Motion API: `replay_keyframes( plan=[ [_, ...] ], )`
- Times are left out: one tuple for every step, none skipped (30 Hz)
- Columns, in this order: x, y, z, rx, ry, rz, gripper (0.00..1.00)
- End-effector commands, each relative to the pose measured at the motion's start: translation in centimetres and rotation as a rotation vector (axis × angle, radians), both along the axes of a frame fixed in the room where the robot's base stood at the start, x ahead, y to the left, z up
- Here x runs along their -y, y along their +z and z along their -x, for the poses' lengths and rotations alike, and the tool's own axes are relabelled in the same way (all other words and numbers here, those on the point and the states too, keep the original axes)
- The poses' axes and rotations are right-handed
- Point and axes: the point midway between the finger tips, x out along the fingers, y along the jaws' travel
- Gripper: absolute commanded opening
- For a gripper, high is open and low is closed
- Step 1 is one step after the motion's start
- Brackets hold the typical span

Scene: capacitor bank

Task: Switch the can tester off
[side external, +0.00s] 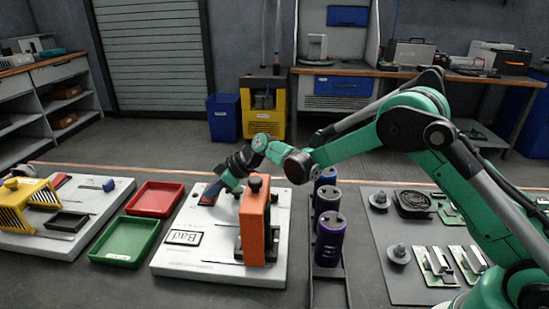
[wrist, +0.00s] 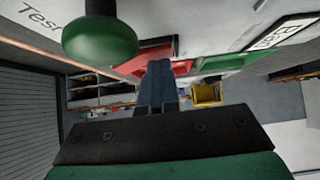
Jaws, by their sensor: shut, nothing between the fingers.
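The can tester (side external: 185,262) is a white slab with an orange upright block (side external: 255,228) and a display (side external: 184,238) reading "Bad". The display also shows at the upper right of the wrist view (wrist: 287,33). A small red part (side external: 206,201) lies at the tester's back left, by my fingertips. My gripper (side external: 213,190) reaches down there, behind and left of the orange block. In the wrist view its blue fingers (wrist: 156,85) are together and empty. A green round knob (wrist: 100,38) is close at left, near printed lettering. I cannot tell whether the fingers touch the red part.
A red tray (side external: 155,188) and a green tray (side external: 97,257) stand left of the tester. A dark rack with several cans (side external: 331,238) stands right. A yellow fixture (side external: 27,195) is far left; a grey board with parts (side external: 395,285) is far right.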

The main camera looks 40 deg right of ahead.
Motion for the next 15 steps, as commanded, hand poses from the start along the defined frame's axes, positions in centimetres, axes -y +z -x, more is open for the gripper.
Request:
replay_keyframes(
  plan=[
    [-0.33, -0.48, 0.29, 0.028, 0.009, 0.045, 0.0],
    [-0.34, -0.54, 0.33, 0.044, 0.008, 0.061, 0.0],
    [-0.4, -0.65, 0.4, 0.053, 0.008, 0.07, 0.0],
    [-0.45, -0.76, 0.45, 0.053, 0.009, 0.071, 0.0],
    [-0.48, -0.84, 0.48, 0.051, 0.008, 0.07, 0.0],
    [-0.52, -0.89, 0.51, 0.049, 0.01, 0.07, 0.0],
    [-0.53, -0.9, 0.53, 0.047, 0.01, 0.069, 0.0],
    [-0.55, -0.9, 0.54, 0.047, 0.011, 0.069, 0.0],
    [-0.58, -0.9, 0.55, 0.046, 0.012, 0.07, 0.0],
    [-0.61, -0.9, 0.56, 0.046, 0.012, 0.069, 0.0],
    [-0.62, -0.91, 0.56, 0.046, 0.012, 0.069, 0.0],
    [-0.62, -0.91, 0.56, 0.046, 0.012, 0.069, 0.0],
    [-0.62, -0.91, 0.56, 0.046, 0.012, 0.069, 0.0],
    [-0.6, -0.91, 0.54, 0.046, 0.012, 0.069, 0.0],
    [-0.57, -0.9, 0.52, 0.046, 0.012, 0.069, 0.0]
  ],
)
